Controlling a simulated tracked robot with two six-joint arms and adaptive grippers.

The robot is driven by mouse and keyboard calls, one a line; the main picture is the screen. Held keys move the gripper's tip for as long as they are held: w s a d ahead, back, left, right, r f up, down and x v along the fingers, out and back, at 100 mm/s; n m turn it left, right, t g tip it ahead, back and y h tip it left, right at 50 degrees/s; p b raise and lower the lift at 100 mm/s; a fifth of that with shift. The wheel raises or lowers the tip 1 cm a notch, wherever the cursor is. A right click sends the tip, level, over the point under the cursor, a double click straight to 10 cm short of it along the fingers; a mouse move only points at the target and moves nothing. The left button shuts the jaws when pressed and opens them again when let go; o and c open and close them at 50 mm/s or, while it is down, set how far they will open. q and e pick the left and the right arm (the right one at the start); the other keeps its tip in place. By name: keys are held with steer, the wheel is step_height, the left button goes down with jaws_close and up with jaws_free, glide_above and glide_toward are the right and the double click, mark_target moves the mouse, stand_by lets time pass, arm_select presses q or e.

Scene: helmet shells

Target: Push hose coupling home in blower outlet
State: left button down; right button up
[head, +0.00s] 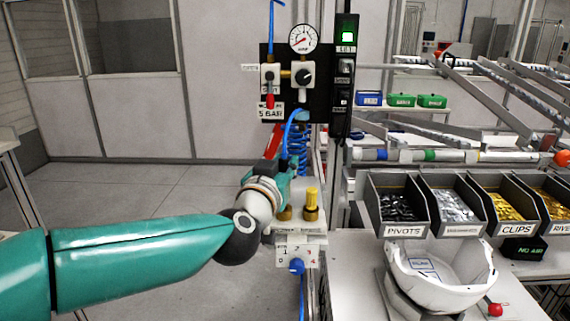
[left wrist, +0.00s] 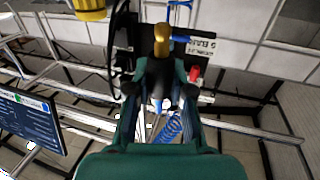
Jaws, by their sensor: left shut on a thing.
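My left gripper (head: 288,152) reaches in front of the air panel (head: 284,62), below the red-handled valve. In the left wrist view its two dark teal fingers (left wrist: 162,90) are closed on a small part at the middle, which I take as the hose coupling (left wrist: 159,103); it is mostly hidden between the fingers. A brass-coloured piece (left wrist: 162,37) shows just beyond the fingertips. The blue coiled hose (left wrist: 168,130) shows between the fingers, and also behind the gripper in the head view (head: 298,138). I cannot tell how deep the coupling sits. My right gripper is not in view.
A brass knob (head: 311,199) stands just below right. Parts bins (head: 404,231) and a white helmet shell (head: 440,285) are on the right bench. The floor at left is clear.

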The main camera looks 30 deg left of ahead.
arm_select(q)
steer(key=shift+f+b, duration=2.45)
steer(key=shift+f, duration=0.8)
steer(key=c, duration=1)
jaws_free()
steer(key=shift+o, duration=0.2)
steer(key=shift+s, duration=0.15)
